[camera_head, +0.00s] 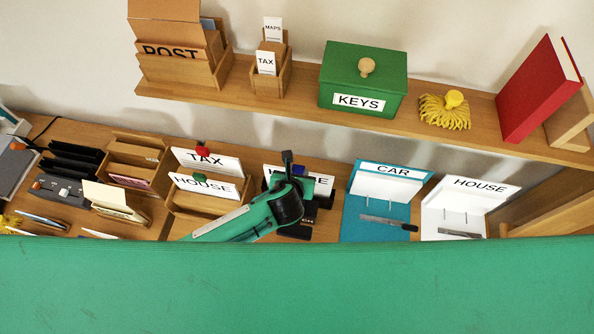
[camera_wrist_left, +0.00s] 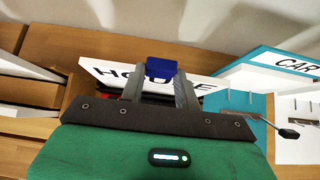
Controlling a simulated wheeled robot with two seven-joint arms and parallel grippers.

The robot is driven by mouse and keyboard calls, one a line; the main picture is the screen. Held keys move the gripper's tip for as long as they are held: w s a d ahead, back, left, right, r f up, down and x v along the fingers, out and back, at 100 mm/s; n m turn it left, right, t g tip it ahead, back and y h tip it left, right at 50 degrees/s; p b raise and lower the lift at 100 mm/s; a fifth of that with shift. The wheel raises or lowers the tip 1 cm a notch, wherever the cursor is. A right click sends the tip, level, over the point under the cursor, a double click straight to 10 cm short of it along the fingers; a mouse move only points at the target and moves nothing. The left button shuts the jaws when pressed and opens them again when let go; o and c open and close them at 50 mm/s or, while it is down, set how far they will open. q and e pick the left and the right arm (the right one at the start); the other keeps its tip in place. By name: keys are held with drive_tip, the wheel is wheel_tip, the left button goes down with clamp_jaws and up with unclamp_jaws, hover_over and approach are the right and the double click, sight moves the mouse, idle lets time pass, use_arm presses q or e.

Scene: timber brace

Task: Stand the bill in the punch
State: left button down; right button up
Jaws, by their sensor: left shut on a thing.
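My left gripper (camera_head: 289,165) is shut on a small blue knob (camera_wrist_left: 161,67), in front of a white lettered card (camera_head: 320,181) that also shows behind the fingers in the left wrist view (camera_wrist_left: 108,74). The fingers hide part of the card's lettering. I cannot tell whether the knob is fixed to the card. A cream paper (camera_head: 112,197) stands in a small wooden holder at the left; I cannot tell if it is the bill. A dark grey device with orange parts (camera_head: 58,190) lies left of it; I cannot tell if it is the punch. My right gripper is not in view.
Wooden files marked TAX (camera_head: 205,158) and HOUSE (camera_head: 203,186) stand left of my gripper. A blue CAR clipboard (camera_head: 375,224) and a white HOUSE one (camera_head: 455,214) lie right. A shelf (camera_head: 300,107) above bears a green KEYS box (camera_head: 362,82) and a red book (camera_head: 538,88).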

use_arm(q)
drive_tip(key=shift+f+b, duration=0.5)
drive_tip(key=shift+f, duration=0.95)
drive_tip(key=c, duration=0.9)
unclamp_jaws()
drive_tip(key=shift+o, duration=0.2)
drive_tip(key=o, duration=0.4)
